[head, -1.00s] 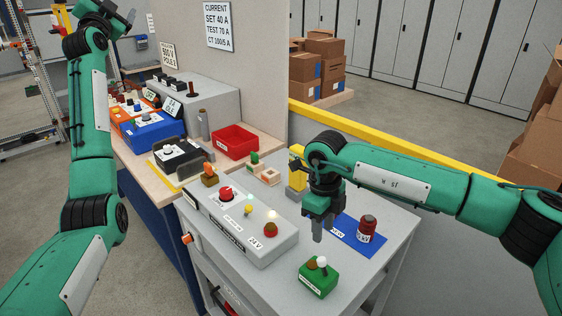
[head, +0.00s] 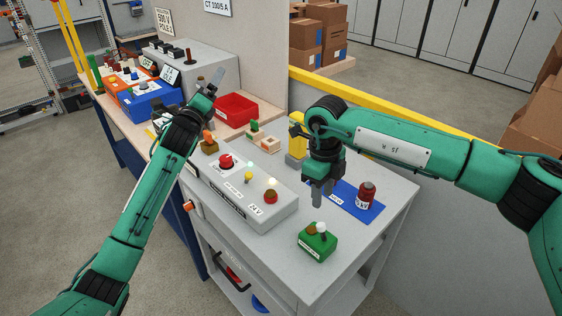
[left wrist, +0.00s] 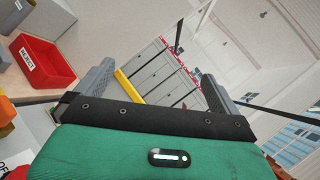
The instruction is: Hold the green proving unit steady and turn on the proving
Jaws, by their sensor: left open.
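The green proving unit (head: 317,243) stands on the grey table (head: 290,283) near its front right. It has a brown knob and a white knob on top and a white label on its front. My right gripper (head: 322,196) points down above the table, behind the proving unit and apart from it; whether its jaws are open is unclear. My left gripper (head: 209,88) is raised over the bench near the red bin, far from the proving unit. In the left wrist view its two fingers (left wrist: 155,95) stand wide apart with nothing between them.
A grey 24 V control box (head: 262,216) with a red button stands left of the proving unit. A red cylinder (head: 367,194) stands on a blue mat (head: 350,207) behind it. A red bin (head: 236,109) sits on the bench. A yellow rail (head: 400,112) runs behind.

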